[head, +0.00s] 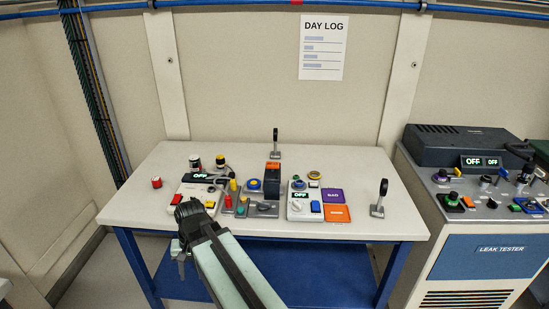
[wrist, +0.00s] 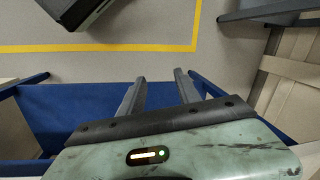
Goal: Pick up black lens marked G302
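Two black round pieces on small stands could be the lens. One (head: 276,135) stands upright at the back middle of the white table (head: 150,215). The other (head: 382,187) stands near the table's right edge. No G302 marking is readable on either. My gripper (wrist: 160,78) is open and empty in the wrist view, its two dark fingers apart above the blue lower shelf and floor. In the head view my arm reaches to the table's front left edge, well apart from both black pieces. Neither piece shows in the wrist view.
Several switch boxes, knobs and buttons crowd the table's middle, with a purple tile (head: 334,196) and an orange tile (head: 338,213) beside them. The leak tester (head: 489,249) stands at the right. The table's back left and right front are mostly clear.

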